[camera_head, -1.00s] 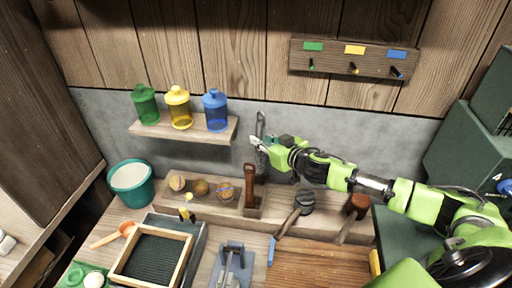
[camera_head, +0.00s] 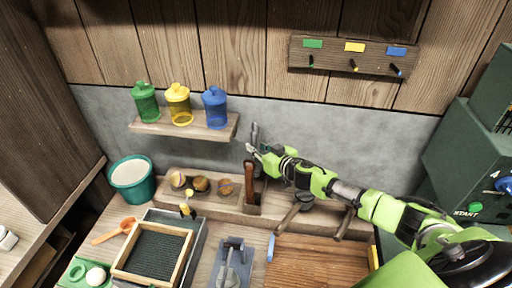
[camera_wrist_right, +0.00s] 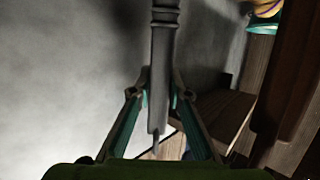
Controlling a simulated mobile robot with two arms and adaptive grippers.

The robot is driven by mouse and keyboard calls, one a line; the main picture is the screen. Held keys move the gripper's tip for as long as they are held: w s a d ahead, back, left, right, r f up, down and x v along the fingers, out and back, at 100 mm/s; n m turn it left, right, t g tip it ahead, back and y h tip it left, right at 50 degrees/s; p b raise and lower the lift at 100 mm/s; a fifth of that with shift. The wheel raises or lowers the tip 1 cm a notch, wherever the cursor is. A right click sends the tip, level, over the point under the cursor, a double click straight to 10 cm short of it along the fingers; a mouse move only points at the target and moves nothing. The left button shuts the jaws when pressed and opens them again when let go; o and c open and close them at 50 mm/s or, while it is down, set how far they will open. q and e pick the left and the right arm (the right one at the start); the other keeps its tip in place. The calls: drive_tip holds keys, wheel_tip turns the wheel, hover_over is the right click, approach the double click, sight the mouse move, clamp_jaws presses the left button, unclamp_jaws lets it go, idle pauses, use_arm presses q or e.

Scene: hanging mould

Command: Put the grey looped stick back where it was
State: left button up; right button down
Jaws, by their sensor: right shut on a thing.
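The grey looped stick (camera_head: 254,132) stands about upright near the grey back wall. Its lower part is hidden behind my gripper and a brown-handled tool in the head view. In the right wrist view the stick (camera_wrist_right: 163,60) runs down between the fingers and its lower end shows below them. My right gripper (camera_head: 256,150) is shut on the stick, above the low wooden ledge (camera_head: 225,207). It also shows in the wrist view (camera_wrist_right: 160,95). Whether the stick touches the ledge cannot be told. My left gripper is not in view.
The brown-handled tool (camera_head: 251,183) stands upright on the ledge, close below my gripper. Round brown balls (camera_head: 201,184) sit to its left. A shelf with green, yellow and blue jars (camera_head: 214,108) is at left. A peg rack (camera_head: 350,56) hangs above.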

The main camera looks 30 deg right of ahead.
drive_tip(key=shift+f, duration=0.3)
drive_tip(key=c, duration=1.9)
unclamp_jaws()
drive_tip(key=shift+r, duration=0.55)
drive_tip(key=b+v, duration=0.2)
drive_tip(key=v, duration=1)
drive_tip(key=shift+f, duration=0.25)
drive_tip(key=shift+s, duration=0.1)
